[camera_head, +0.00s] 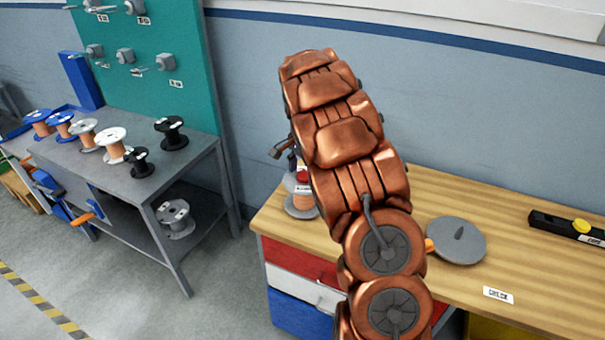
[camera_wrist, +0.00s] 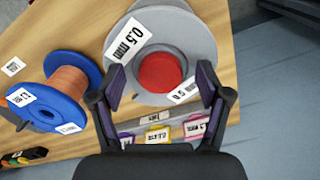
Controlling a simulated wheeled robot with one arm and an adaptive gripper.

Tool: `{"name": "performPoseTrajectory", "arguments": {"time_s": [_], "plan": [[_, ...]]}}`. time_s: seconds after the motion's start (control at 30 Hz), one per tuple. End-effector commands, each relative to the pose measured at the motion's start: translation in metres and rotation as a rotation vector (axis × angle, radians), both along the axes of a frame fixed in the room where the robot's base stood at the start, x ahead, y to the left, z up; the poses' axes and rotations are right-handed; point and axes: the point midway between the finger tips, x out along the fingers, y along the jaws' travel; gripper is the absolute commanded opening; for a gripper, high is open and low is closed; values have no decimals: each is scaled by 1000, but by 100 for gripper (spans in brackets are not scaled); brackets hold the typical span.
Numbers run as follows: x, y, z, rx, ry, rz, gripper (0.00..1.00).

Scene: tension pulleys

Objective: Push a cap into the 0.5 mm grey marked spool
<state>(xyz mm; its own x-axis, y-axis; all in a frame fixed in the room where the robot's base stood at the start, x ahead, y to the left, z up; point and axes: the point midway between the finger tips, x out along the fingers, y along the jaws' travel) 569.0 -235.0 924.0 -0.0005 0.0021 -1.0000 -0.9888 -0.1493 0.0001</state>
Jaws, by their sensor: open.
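The grey spool (camera_wrist: 198,42) stands on the wooden bench, with a "0.5 mm" label on its top flange. A red cap (camera_wrist: 160,72) sits at the middle of that flange, over the hub; how deep it sits I cannot tell. In the head view the spool (camera_head: 301,206) shows copper wire, with the red cap (camera_head: 302,176) on top, partly hidden by my arm. My gripper (camera_wrist: 161,84) is open and empty. Its two fingers are apart, at the near left and near right of the cap, seen over the flange.
A blue spool (camera_wrist: 48,104) with copper wire is close at left in the wrist view. Coloured label holders (camera_wrist: 158,134) line the bench edge. A grey disc with a peg (camera_head: 457,240) and a black tool (camera_head: 570,228) lie right on the bench. More spools stand on the grey table (camera_head: 88,172).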

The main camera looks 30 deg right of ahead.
Motion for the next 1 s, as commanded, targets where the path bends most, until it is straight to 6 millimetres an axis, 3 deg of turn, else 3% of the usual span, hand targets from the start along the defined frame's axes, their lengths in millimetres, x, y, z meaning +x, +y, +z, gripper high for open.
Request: {"name": "performPoseTrajectory", "arguments": {"time_s": [0.5,0.7,1.0], "plan": [[1,0,90,-2,-5,1,76],[1,0,109,-2,-4,0,76],[0,0,115,-1,0,0,76]]}}
